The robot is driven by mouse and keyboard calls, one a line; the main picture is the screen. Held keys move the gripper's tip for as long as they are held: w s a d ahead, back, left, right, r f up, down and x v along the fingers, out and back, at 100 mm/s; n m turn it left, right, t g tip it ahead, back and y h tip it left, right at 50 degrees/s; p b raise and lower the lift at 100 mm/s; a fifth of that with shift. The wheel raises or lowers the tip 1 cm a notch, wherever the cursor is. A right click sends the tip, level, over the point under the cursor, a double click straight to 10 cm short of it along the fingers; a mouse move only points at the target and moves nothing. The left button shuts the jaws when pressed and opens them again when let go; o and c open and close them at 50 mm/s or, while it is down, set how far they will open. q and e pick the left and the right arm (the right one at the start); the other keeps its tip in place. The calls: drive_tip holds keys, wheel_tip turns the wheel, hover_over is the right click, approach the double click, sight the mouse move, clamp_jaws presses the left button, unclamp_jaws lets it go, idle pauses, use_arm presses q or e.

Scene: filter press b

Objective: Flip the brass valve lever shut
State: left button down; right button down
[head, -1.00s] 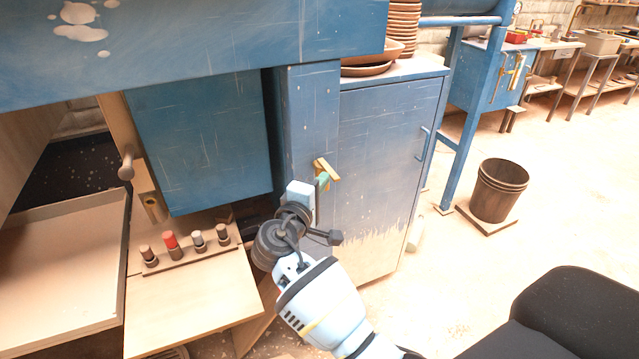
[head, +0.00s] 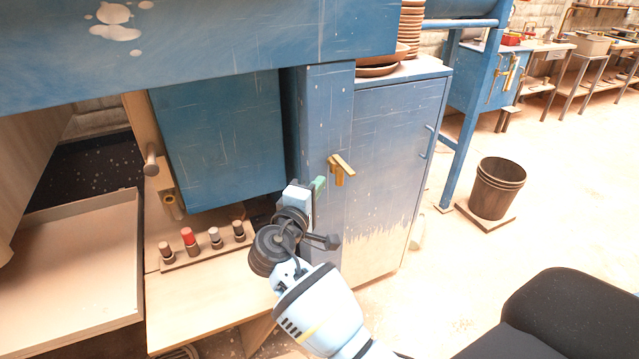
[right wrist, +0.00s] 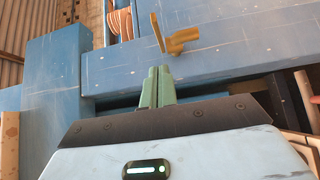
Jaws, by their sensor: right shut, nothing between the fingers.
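The brass valve lever (head: 341,166) sits on the front of the blue post, left of the cabinet door. One arm of it slants down to the right and a shorter piece hangs down. In the right wrist view the lever (right wrist: 180,40) shows just beyond the fingertips, slightly to the right. My right gripper (head: 319,185) has green fingers, shut and empty, just left of and a little below the lever. In the right wrist view the closed fingers (right wrist: 158,72) show a small gap to the lever. My left gripper is not in view.
A blue cabinet (head: 390,170) with stacked brown dishes (head: 411,28) stands right of the post. A board with several knobs (head: 205,247) and a shallow wooden tray (head: 80,265) lie to the left.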

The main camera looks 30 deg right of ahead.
drive_tip(key=s+v, duration=0.1)
drive_tip(key=v, duration=0.6)
drive_tip(key=shift+s+f+b, duration=0.15)
drive_tip(key=shift+b, duration=0.25)
